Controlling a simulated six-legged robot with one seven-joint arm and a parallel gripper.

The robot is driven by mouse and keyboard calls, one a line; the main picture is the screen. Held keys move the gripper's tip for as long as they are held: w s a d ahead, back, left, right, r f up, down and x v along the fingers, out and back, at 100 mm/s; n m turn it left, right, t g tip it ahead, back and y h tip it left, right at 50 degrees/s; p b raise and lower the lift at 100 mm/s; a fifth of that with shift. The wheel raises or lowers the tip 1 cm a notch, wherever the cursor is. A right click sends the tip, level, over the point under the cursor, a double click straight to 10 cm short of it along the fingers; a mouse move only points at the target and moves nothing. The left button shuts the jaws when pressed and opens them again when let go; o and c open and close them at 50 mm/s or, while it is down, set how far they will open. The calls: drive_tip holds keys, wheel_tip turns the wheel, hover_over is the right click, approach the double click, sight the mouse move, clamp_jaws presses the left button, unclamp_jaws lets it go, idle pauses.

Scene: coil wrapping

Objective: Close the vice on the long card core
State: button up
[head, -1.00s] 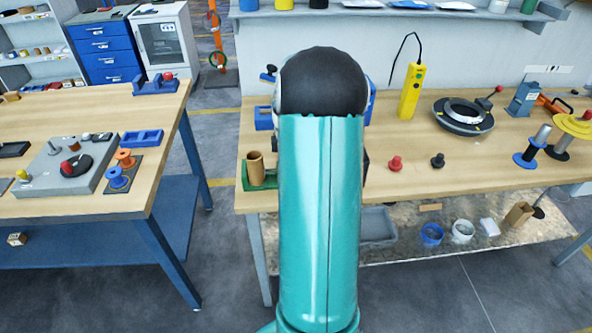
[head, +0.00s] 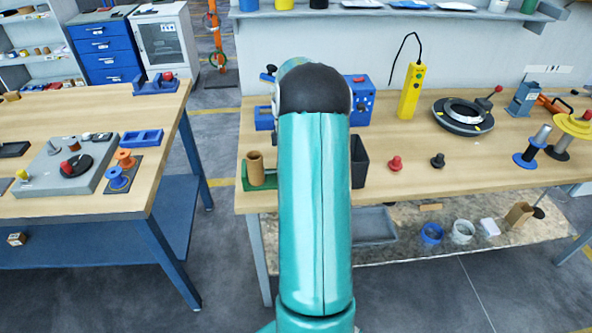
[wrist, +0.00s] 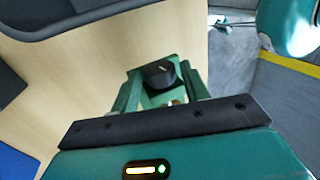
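A brown card core (head: 256,168) stands upright in a green holder (head: 259,184), which looks like the vice, at the left front corner of the right bench. My gripper is hidden behind my arm in the head view. In the wrist view my gripper (wrist: 162,82) points down with its two green fingers apart. A dark round knob (wrist: 160,74) with a pale mark shows between the fingers. I cannot tell whether they touch it. Green parts around the knob blend with the fingers.
A black bin (head: 359,162) and a blue box (head: 361,100) stand right of my arm. Red (head: 395,163) and black (head: 438,160) knobbed pieces stand farther right. A left table (head: 60,120) holds spools and a grey plate, with a floor gap between.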

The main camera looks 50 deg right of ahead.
drive_tip(key=shift+s+a+r+t+h, duration=0.15)
drive_tip(key=shift+s+a+t+h, duration=0.1)
drive_tip(key=shift+t+h, duration=0.95)
drive_tip(key=shift+h, duration=0.2)
drive_tip(key=shift+a, duration=0.1)
drive_tip(key=shift+s+a+t+h, duration=0.2)
drive_tip(key=shift+t+h, duration=0.4)
drive_tip(key=shift+h, duration=0.1)
drive_tip(key=shift+a+t+h, duration=0.1)
drive_tip(key=shift+t+h, duration=0.5)
drive_tip(key=shift+h, duration=0.1)
drive_tip(key=shift+s, duration=0.1)
drive_tip(key=shift+s+a+f+t+h, duration=0.1)
drive_tip(key=shift+a+f+t+h, duration=0.05)
drive_tip(key=shift+t+h, duration=0.5)
drive_tip(key=shift+s+a+f+t+h, duration=0.1)
drive_tip(key=shift+f+t+h, duration=0.05)
drive_tip(key=shift+t+h, duration=0.45)
